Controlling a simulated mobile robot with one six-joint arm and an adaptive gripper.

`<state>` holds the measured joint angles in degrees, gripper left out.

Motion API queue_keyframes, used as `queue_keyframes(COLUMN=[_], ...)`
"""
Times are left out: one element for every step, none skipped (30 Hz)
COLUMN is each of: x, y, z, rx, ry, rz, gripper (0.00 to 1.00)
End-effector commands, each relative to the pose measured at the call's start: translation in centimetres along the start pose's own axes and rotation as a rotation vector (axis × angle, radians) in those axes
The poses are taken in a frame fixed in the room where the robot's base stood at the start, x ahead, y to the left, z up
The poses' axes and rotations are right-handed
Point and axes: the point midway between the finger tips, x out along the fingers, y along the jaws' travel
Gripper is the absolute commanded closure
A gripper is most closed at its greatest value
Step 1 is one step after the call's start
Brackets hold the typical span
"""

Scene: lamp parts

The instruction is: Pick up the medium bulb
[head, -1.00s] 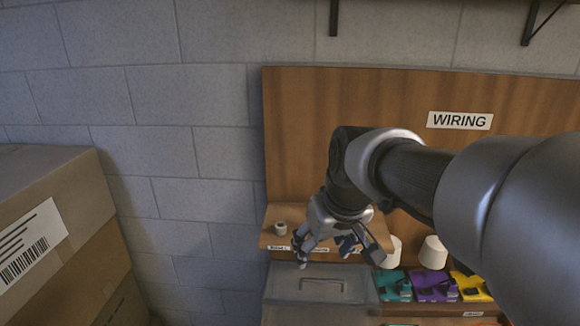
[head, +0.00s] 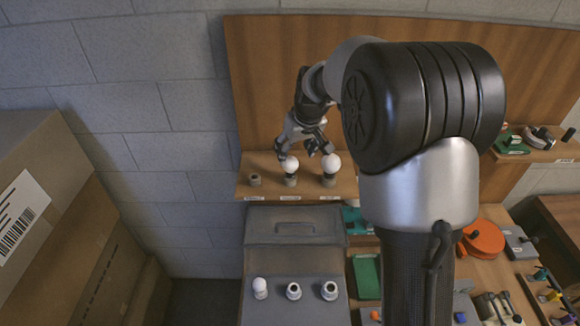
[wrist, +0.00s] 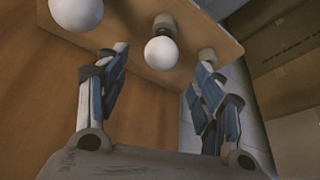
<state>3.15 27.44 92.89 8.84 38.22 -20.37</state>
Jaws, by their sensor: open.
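Two round white bulbs sit upright in grey holders on the wooden shelf (head: 243,188). The middle bulb (head: 290,164) and the right bulb (head: 330,162) look close in size; shelf labels are too small to read, so I cannot tell for sure which is medium. My gripper (head: 306,153) is open and empty, just above and close to these bulbs. In the wrist view the middle bulb (wrist: 161,52) shows between the two fingers, apart from both. The right bulb (wrist: 76,10) is outside them, partly cut off by the top edge.
An empty holder (head: 254,180) stands at the shelf's left end. A grey case (head: 294,225) below carries a small bulb-like piece (head: 260,287) and two white ring-like parts. Cardboard boxes (head: 70,230) stand at left. A wooden back panel (head: 262,90) rises behind the shelf.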

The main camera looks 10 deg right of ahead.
Motion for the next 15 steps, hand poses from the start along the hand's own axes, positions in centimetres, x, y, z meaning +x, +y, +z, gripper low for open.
queue_keyframes(x=[1.1,1.6,2.1,2.5,2.8,3.1,3.3,3.4,3.6,3.8,4.0,4.5,4.9,5.4,6.0], y=[0.0,-0.1,0.0,0.0,0.0,0.0,0.0,0.0,0.0,0.0,-0.1,-0.1,-0.1,-0.2,-0.2], z=[0.0,0.1,0.0,0.0,0.0,-0.1,-0.1,-0.1,-0.1,0.0,0.0,0.0,0.0,0.1,0.1], rx=[0.0,0.0,0.0,0.0,0.0,0.001,0.001,0.001,0.001,0.001,0.001,0.001,0.001,0.001,0.002], ry=[-0.002,-0.003,-0.001,0.0,0.0,0.0,0.001,0.001,0.001,0.001,0.0,-0.001,-0.001,-0.002,-0.002], rz=[-0.001,-0.001,-0.001,0.0,0.0,0.0,0.0,0.0,0.0,0.0,0.0,-0.001,-0.001,-0.001,-0.001], gripper=[0.39,0.39,0.39,0.39,0.39,0.39,0.39,0.39,0.39,0.39,0.39,0.39,0.39,0.39,0.39])
